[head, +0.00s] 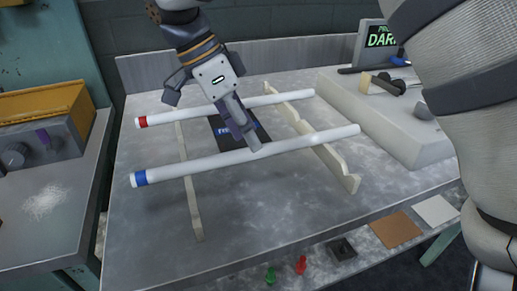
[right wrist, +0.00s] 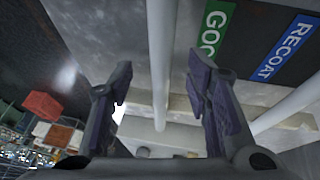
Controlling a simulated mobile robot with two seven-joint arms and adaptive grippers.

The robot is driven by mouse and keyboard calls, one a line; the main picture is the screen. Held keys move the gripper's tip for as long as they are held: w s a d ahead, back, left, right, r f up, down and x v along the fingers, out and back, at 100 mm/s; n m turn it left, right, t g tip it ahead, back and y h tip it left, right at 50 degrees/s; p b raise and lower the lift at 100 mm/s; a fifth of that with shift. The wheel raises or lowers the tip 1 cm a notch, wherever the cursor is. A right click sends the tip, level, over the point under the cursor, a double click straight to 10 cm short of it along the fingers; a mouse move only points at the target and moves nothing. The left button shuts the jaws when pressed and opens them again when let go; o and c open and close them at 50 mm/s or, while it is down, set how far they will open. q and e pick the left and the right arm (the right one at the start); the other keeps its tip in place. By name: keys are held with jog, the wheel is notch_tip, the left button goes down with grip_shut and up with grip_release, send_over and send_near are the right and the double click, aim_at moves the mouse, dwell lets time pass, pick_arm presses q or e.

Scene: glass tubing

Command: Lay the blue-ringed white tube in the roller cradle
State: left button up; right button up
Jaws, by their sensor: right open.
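The blue-ringed white tube (head: 205,167) lies across two notched pale supports, its blue ring at the left end. My right gripper (head: 248,138) is open over the middle of this tube. In the right wrist view a white tube (right wrist: 160,50) runs between the spread fingers (right wrist: 162,95); its ring is not seen there. What looks like the roller cradle, a pale block (head: 375,117) with dark roller parts (head: 386,84), stands at the right of the bench. My left gripper is not in view.
A red-ringed white tube (head: 185,116) lies behind, on the same supports (head: 190,190) (head: 335,165). A dark labelled mat (head: 262,133) lies between the tubes. A display (head: 378,40) stands at the back right. Green (head: 270,274) and red (head: 301,265) pieces lie at the front.

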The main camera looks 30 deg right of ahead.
aim_at(258, 152)
jog(key=x, duration=0.3)
jog(key=shift+d+f, duration=0.15)
jog(key=shift+f, duration=0.05)
grip_shut()
jog(key=shift+r, duration=0.1)
